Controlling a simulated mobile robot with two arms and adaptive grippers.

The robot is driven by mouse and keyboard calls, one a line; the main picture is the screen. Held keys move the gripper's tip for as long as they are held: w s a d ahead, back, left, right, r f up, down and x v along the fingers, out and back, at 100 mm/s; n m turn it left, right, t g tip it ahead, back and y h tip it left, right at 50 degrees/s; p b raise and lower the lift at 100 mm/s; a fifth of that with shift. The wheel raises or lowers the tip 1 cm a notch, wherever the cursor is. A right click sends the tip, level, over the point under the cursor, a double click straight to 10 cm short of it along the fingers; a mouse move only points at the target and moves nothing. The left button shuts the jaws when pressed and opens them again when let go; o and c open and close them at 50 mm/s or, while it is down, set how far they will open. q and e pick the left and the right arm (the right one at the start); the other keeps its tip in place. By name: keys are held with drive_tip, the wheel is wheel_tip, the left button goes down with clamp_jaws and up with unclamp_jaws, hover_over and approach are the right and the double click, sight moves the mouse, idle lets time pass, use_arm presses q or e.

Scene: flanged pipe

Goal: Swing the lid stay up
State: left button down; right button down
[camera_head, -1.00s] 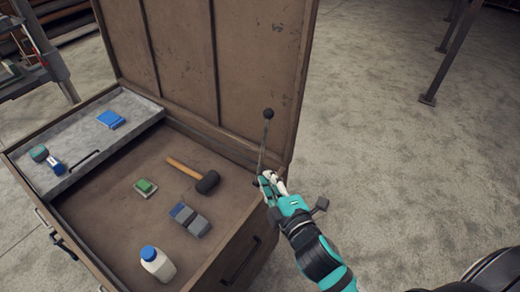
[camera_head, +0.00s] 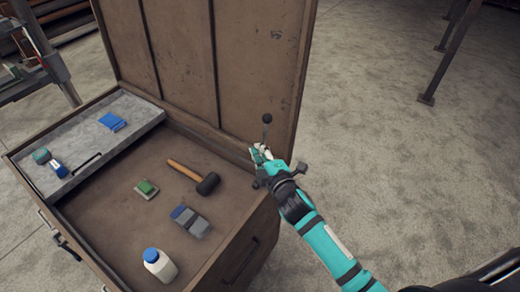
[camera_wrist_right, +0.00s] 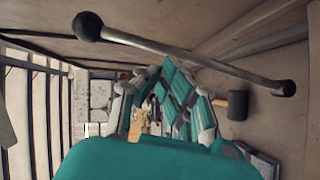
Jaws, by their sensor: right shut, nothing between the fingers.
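The lid stay (camera_head: 267,119) is a thin metal rod with a dark ball at its end. In the head view it stands near the chest's right side, in front of the open lid (camera_head: 240,80). In the right wrist view the rod (camera_wrist_right: 190,60) runs slantwise across the top, from the ball at left to a dark end at right. My right gripper (camera_head: 262,151) is beside the rod, just below the ball, and hides its lower part. It also shows in the wrist view (camera_wrist_right: 160,108), its fingers shut and empty. My left gripper is not in view.
The chest (camera_head: 190,215) holds a mallet (camera_head: 207,184), a green sponge-like block (camera_head: 146,187), a blue-grey block (camera_head: 190,219) and a white bottle (camera_head: 158,262). A grey tray (camera_head: 90,165) spans its left side.

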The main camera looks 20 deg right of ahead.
sight(264, 142)
drive_tip(key=w+d+p, duration=0.1)
drive_tip(key=p, duration=0.1)
drive_tip(key=w+d+m+g+p, duration=0.1)
drive_tip(key=p, duration=0.1)
drive_tip(key=shift+d+r, duration=0.1)
drive_tip(key=shift+d, duration=0.15)
drive_tip(key=shift+d+f+m, duration=0.1)
drive_tip(key=shift+f+m, duration=0.2)
drive_tip(key=shift+p, duration=0.3)
